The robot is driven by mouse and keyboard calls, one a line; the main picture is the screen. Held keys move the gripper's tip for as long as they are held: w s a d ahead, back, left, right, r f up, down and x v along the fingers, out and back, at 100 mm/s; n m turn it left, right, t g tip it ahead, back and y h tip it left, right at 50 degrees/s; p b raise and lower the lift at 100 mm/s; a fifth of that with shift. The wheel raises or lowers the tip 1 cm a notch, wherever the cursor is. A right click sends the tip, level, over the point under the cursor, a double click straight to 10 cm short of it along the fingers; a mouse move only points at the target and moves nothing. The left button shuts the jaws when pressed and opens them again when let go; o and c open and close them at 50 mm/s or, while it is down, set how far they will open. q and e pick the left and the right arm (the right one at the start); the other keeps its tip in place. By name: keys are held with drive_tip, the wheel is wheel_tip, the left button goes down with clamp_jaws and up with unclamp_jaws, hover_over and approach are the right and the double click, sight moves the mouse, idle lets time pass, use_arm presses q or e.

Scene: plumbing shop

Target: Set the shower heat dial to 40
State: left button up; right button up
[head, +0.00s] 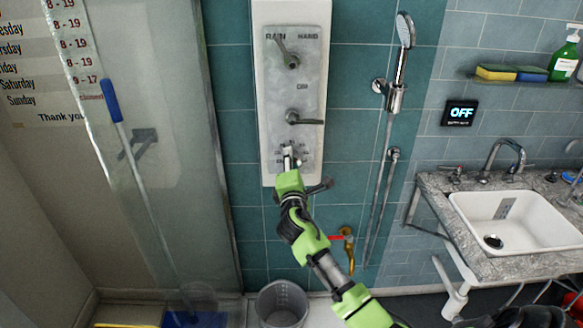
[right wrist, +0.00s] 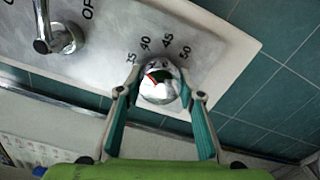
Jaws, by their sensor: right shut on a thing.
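The shower heat dial (right wrist: 158,88) is a shiny round knob with a small red mark on its face, at the bottom of the shower panel (head: 322,60). The numbers 35, 40, 45 and 50 arc around its far side in the right wrist view. The red mark sits left of the knob's middle; I cannot tell exactly which number it lines up with. My right gripper (right wrist: 161,80) has a finger on each side of the dial and is shut on it. In the head view, my right gripper (head: 290,160) covers most of the dial. My left gripper is not in view.
Two other handles, an upper one (head: 291,61) and a lower one (head: 293,117), sit above the dial. A hand shower (head: 403,45) hangs to the right. A sink (head: 515,222) stands at right, a bucket (head: 282,305) below, a glass screen (head: 165,130) at left.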

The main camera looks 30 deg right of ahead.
drive_tip(key=shift+m, duration=0.6)
drive_tip(key=shift+m+b, duration=0.3)
drive_tip(key=shift+b, duration=0.05)
drive_tip(key=o, duration=1.1)
drive_tip(key=shift+s+a, duration=0.1)
drive_tip(key=v, duration=1.1)
drive_tip(key=shift+s+a, duration=0.1)
drive_tip(key=shift+s, duration=0.3)
